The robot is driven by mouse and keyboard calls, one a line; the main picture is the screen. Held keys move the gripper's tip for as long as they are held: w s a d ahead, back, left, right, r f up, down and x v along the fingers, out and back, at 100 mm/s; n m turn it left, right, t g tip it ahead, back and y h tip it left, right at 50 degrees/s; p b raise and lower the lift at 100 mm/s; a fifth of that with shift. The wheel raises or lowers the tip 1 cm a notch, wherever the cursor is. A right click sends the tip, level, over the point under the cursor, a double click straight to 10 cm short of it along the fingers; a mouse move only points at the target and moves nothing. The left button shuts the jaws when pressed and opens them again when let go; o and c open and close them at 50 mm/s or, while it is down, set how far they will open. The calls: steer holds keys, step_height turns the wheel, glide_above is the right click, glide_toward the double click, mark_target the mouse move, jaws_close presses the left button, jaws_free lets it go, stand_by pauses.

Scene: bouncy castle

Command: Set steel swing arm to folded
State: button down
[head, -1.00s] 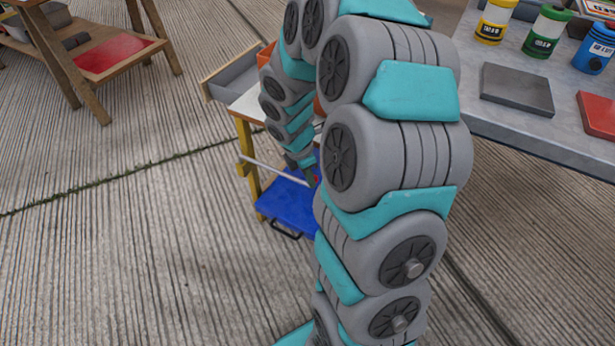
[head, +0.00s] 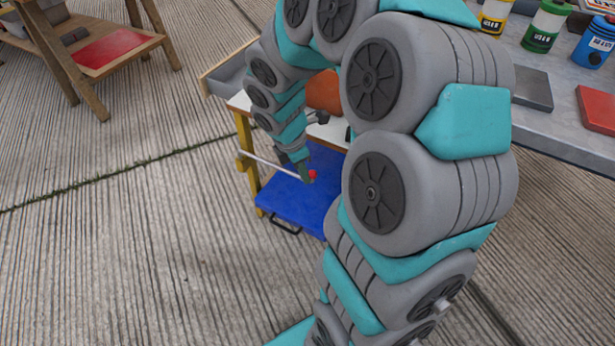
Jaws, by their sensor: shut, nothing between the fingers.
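The steel swing arm (head: 268,164) is a thin pale rod. It sticks out from the yellow post of a small cart, pointing right and toward me over the blue lower shelf. A small red knob (head: 312,174) shows at its far end. My gripper (head: 306,178) points down beside the red knob, at the rod's outer end. Its fingers look shut and small; I cannot tell whether they touch the rod.
The cart has a yellow post (head: 246,150), a blue shelf (head: 285,195) and a grey bin (head: 232,75). A grey table (head: 560,125) with jars stands at right. A wooden rack (head: 60,55) stands at upper left. Open concrete floor lies left and in front.

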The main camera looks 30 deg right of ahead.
steer(key=shift+s+v, duration=0.15)
steer(key=shift+v, duration=0.75)
steer(key=shift+s+v, duration=0.2)
steer(key=shift+v, duration=0.75)
steer(key=shift+s+v, duration=0.15)
steer(key=shift+v, duration=0.75)
